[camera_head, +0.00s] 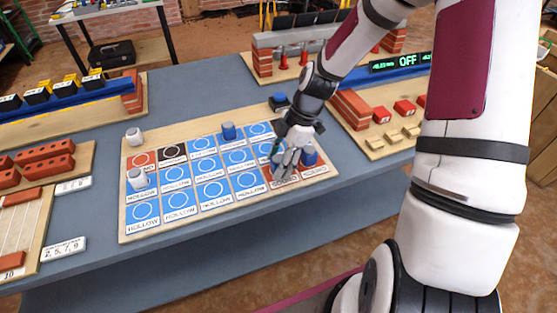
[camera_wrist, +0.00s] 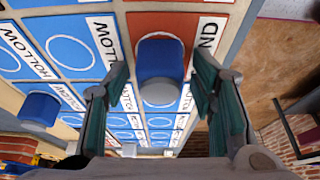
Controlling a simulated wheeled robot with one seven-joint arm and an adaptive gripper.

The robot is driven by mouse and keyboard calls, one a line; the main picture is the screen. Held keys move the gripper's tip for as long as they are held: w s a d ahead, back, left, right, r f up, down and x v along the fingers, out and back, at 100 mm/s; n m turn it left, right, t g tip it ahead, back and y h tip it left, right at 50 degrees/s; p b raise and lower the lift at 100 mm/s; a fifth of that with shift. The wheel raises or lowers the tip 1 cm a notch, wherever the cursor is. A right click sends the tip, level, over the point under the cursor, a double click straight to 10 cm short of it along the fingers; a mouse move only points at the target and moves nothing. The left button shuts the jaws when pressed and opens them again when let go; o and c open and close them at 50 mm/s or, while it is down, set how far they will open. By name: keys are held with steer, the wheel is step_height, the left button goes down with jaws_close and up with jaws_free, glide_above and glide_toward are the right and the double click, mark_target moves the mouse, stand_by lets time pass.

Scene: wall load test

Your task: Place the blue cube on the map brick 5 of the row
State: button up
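A blue rounded piece with a grey end (camera_wrist: 160,68) stands on a red tile of the map board (camera_head: 127,222) in the wrist view. My gripper (camera_wrist: 160,88) is open around it, with gaps on both sides. In the head view my gripper (camera_head: 284,163) is low over the right end of the board, and a blue piece (camera_head: 309,154) shows just right of it. Another blue piece (camera_head: 228,131) stands at the board's back edge; a blue piece also shows at left in the wrist view (camera_wrist: 38,110). A small dark blue block (camera_head: 279,101) sits behind the board. I cannot tell which is the task's cube.
Two white pegs (camera_head: 134,136) (camera_head: 137,180) stand at the board's left side. Red bricks (camera_head: 48,152) lie on a tray at left. The grey tabletop (camera_head: 195,85) behind the board is clear.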

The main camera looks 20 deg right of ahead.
steer(key=shift+r, duration=0.1)
steer(key=p+v, duration=0.2)
steer(key=v, duration=1)
steer(key=s+a+r+m+t+h, duration=0.1)
steer(key=s+a+r+m+h, duration=0.1)
steer(key=s+r+m, duration=0.6)
steer(key=s+a+r+m+t+h, duration=0.2)
steer(key=s+r+m, duration=0.6)
steer(key=s, duration=0.9)
steer(key=shift+m, duration=1)
steer(key=shift+s+a+r, duration=0.1)
